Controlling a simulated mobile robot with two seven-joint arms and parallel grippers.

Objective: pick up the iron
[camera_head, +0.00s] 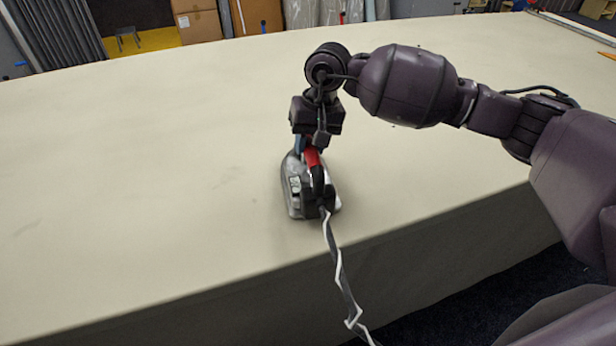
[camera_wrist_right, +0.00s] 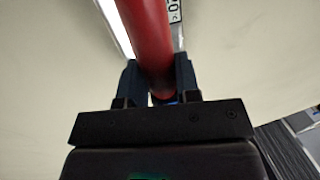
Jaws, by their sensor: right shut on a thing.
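The iron (camera_head: 297,199) is on the cloth table near its front edge, with a grey body, a black rear and a red handle (camera_head: 311,157). A black and white cord runs from its rear over the table edge. My right gripper (camera_head: 309,148) comes down from above and is shut on the handle. In the right wrist view the red handle (camera_wrist_right: 148,40) lies between the two fingers of the right gripper (camera_wrist_right: 158,78). I cannot tell whether the iron touches the table or is slightly raised. My left gripper is not in view.
The long beige cloth table (camera_head: 150,180) is clear around the iron. Its front edge is close below the iron. Cardboard boxes (camera_head: 200,22) and rolls stand on the floor beyond the far edge.

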